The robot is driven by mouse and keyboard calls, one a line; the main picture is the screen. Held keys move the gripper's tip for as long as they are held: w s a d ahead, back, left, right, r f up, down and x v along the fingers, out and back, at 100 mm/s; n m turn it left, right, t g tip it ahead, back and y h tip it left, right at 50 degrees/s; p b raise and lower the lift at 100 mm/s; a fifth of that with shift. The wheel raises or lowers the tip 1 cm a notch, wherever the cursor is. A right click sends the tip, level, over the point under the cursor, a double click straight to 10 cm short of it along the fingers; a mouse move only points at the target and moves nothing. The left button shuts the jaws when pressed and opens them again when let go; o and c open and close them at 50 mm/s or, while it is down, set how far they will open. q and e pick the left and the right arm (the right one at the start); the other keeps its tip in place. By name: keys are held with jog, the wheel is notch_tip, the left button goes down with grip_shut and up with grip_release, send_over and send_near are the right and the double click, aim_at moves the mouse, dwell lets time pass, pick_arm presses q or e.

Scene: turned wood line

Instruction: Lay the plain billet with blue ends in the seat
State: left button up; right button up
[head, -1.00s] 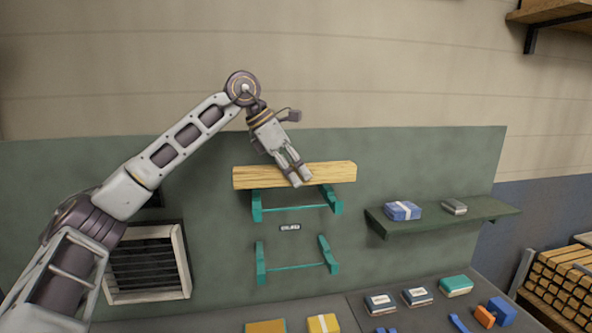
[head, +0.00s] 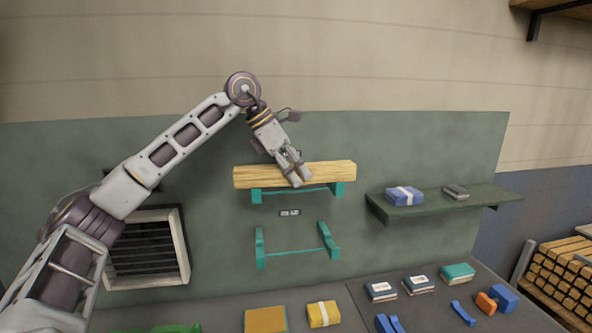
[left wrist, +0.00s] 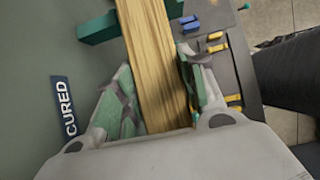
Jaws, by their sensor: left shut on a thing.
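A long plain wooden billet (head: 245,177) lies level across the front of the green panel; no blue shows on its ends. My left gripper (head: 299,181) is shut on it right of its middle, from above. In the left wrist view, the fingers (left wrist: 155,78) stand on both sides of the billet (left wrist: 152,40). The upper teal seat (head: 257,196) is directly under it, its upright tops hidden behind the wood. Whether the billet bears on it, I cannot tell. A lower teal seat (head: 261,250) is empty. My right gripper is not in view.
A shelf (head: 445,208) with two small packs is at right. Several small items lie on the grey bench (head: 350,290). A vent (head: 178,245) is at left.

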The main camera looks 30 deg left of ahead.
pick_arm(q)
jog(key=o, duration=1.4)
jog(key=shift+v, duration=6.05)
